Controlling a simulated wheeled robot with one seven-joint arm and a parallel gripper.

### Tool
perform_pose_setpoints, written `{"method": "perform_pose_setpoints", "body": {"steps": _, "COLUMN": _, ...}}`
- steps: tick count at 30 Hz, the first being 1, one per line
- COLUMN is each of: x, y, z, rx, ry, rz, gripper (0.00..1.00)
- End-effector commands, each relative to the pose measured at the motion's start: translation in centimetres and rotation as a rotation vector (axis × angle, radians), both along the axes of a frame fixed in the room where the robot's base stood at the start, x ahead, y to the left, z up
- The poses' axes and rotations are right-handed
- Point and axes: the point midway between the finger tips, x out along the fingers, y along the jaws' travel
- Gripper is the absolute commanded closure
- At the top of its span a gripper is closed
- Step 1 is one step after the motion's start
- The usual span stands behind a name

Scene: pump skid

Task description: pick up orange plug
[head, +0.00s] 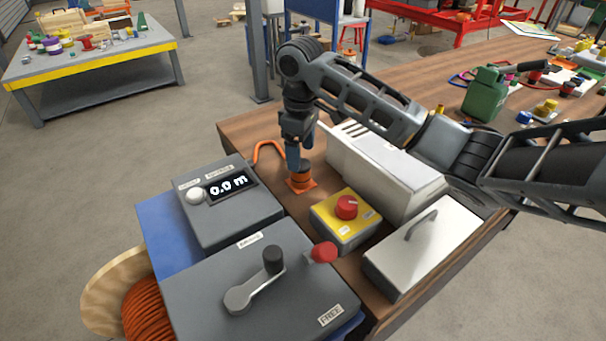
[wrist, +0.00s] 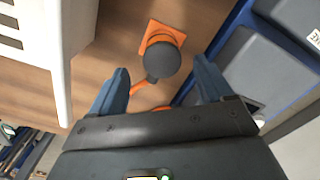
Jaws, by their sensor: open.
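The orange plug (head: 301,179) stands on the brown wooden table behind the yellow box, with an orange square base and an orange cable. In the wrist view the plug (wrist: 160,60) shows a dark round cap over its orange base, in front of and between my fingers. My gripper (head: 293,160) points down just above the plug in the head view. In the wrist view my gripper (wrist: 158,85) has its two blue fingers wide apart and nothing between them is clasped. Contact with the plug cannot be told.
A grey display box (head: 240,215) reading 0.0 m stands left of the plug. A yellow box with a red button (head: 346,208) and a white louvred housing (head: 400,185) stand to its right. A grey crank box (head: 215,285) and an orange cable reel (head: 150,310) are nearer.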

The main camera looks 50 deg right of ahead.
Motion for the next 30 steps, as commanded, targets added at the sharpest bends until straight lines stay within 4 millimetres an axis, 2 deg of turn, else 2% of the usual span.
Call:
{"method": "perform_pose_setpoints", "body": {"steps": 9, "x": 0.1, "y": 0.2, "z": -4.1, "rx": 0.001, "ry": 0.001, "rz": -0.001, "gripper": 0.2}}
{"method": "perform_pose_setpoints", "body": {"steps": 19, "x": 0.1, "y": 0.2, "z": -4.7, "rx": 0.0, "ry": -0.001, "rz": 0.0, "gripper": 0.21}}
{"method": "perform_pose_setpoints", "body": {"steps": 30, "x": 0.1, "y": 0.2, "z": -4.7, "rx": 0.0, "ry": -0.001, "rz": 0.0, "gripper": 0.57}}
